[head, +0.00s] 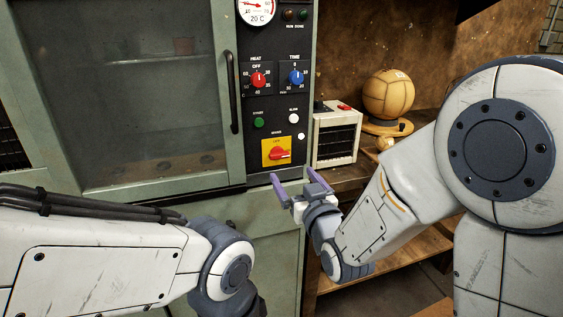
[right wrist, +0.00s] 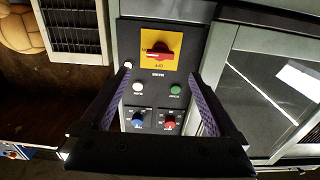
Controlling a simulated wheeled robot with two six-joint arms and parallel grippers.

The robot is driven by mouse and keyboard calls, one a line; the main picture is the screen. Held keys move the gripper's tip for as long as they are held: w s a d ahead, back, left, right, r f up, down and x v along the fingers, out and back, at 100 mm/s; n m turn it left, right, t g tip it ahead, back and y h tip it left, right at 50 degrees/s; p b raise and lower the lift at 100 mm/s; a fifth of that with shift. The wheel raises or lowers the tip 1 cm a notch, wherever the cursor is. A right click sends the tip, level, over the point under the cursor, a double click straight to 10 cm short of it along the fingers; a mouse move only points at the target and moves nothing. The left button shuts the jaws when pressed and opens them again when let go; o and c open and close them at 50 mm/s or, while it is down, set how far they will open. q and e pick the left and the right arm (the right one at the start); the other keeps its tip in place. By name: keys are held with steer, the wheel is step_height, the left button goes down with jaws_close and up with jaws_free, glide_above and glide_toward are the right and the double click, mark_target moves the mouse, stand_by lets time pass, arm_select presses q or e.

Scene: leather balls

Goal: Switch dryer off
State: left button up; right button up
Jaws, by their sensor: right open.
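The dryer (head: 150,180) is a green cabinet with a glass door and a black control panel. A red rotary switch (head: 279,154) sits on a yellow plate low on the panel; its handle lies roughly horizontal. It also shows upside down in the right wrist view (right wrist: 160,52). A red heat knob (head: 258,79) and a blue time knob (head: 295,77) sit higher up. A green button (head: 259,122) is between. My right gripper (head: 294,178) is open and empty, just below and in front of the red switch, not touching it. My left gripper is out of view.
A small white heater-like box (head: 337,138) stands right of the panel on a wooden shelf. A leather ball (head: 388,94) rests on a stand beyond it. The door's black handle (head: 232,92) stands out left of the panel. A dial gauge (head: 257,10) is at the top.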

mark_target(280, 157)
steer(key=p+x, duration=0.2)
steer(key=x, duration=0.7)
steer(key=shift+w+a+p, duration=0.15)
steer(key=shift+w+p, duration=0.2)
steer(key=shift+p, duration=0.05)
steer(key=c, duration=1.4)
